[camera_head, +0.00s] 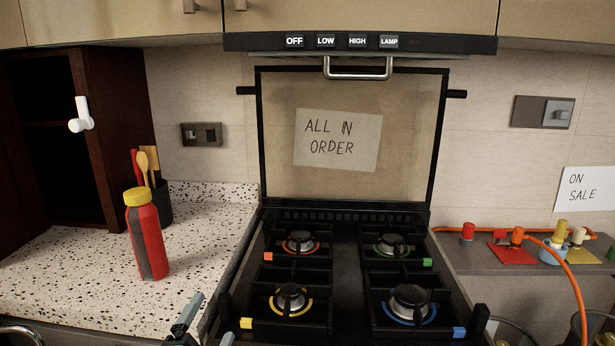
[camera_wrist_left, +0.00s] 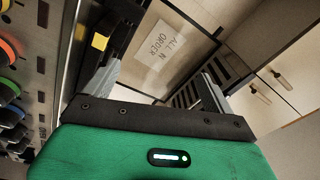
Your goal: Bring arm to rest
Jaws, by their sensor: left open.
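My left gripper (camera_head: 205,328) shows at the bottom edge of the head view, in front of the counter and the stove's left front corner. Only its fingertips are in that view. In the left wrist view its two fingers (camera_wrist_left: 158,90) stand wide apart with nothing between them. The rest of the left arm is hidden below the head view. My right gripper is in neither view.
A red bottle with a yellow cap (camera_head: 147,235) stands on the speckled counter (camera_head: 70,270). The black stove (camera_head: 345,260) has several burners. A side shelf (camera_head: 480,262) at right holds small coloured items and an orange hose (camera_head: 568,262). A range hood (camera_head: 360,45) hangs above.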

